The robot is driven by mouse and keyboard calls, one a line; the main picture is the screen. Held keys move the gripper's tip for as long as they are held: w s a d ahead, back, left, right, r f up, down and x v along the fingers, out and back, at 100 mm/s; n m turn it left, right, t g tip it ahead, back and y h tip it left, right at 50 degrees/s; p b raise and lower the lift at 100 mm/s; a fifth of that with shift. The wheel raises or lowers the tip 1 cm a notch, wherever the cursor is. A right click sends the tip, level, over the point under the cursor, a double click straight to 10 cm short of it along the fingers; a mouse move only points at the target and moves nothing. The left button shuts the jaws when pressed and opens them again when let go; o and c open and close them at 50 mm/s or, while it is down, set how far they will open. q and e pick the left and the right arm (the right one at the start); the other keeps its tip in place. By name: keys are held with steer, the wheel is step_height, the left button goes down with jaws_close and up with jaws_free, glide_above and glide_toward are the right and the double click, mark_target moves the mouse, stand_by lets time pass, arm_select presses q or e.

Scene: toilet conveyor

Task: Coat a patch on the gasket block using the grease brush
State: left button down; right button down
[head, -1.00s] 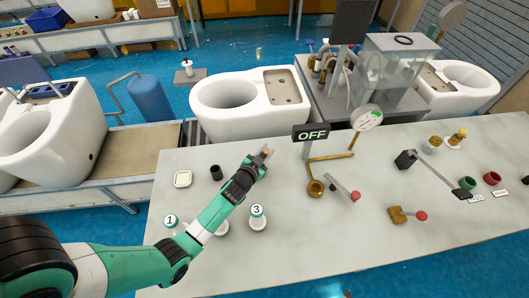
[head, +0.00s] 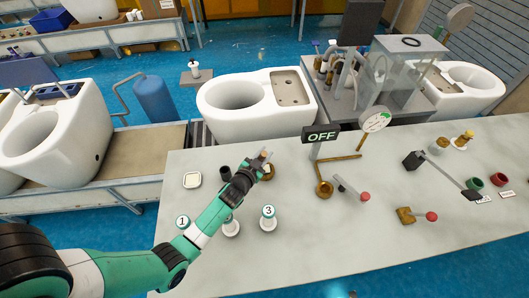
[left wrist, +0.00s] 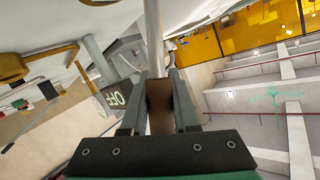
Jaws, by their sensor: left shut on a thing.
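My left gripper (head: 263,160) is over the back left of the workbench. In the left wrist view, the left gripper (left wrist: 159,95) is shut on a brown piece (left wrist: 160,104) with a grey rod (left wrist: 153,38) running out beyond the fingers. This looks like the grease brush, but its bristles cannot be made out. A small pale square block (head: 192,180), possibly the gasket block, lies on the bench left of the gripper. A round brown object (head: 268,172) is partly hidden behind the gripper; I cannot tell whether they touch. My right gripper is not in view.
A black cup (head: 225,172) stands between the pale block and the gripper. Numbered white bottles (head: 268,218) stand in front. The OFF sign (head: 321,135), a gauge (head: 375,121) and brass pipework are to the right. A white toilet (head: 250,108) sits behind. The bench's front middle is clear.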

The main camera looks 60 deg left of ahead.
arm_select(q)
step_height(320, 180, up, 8)
steer(key=p, duration=0.5)
steer(key=shift+w+d, duration=0.25)
steer(key=shift+w, duration=0.05)
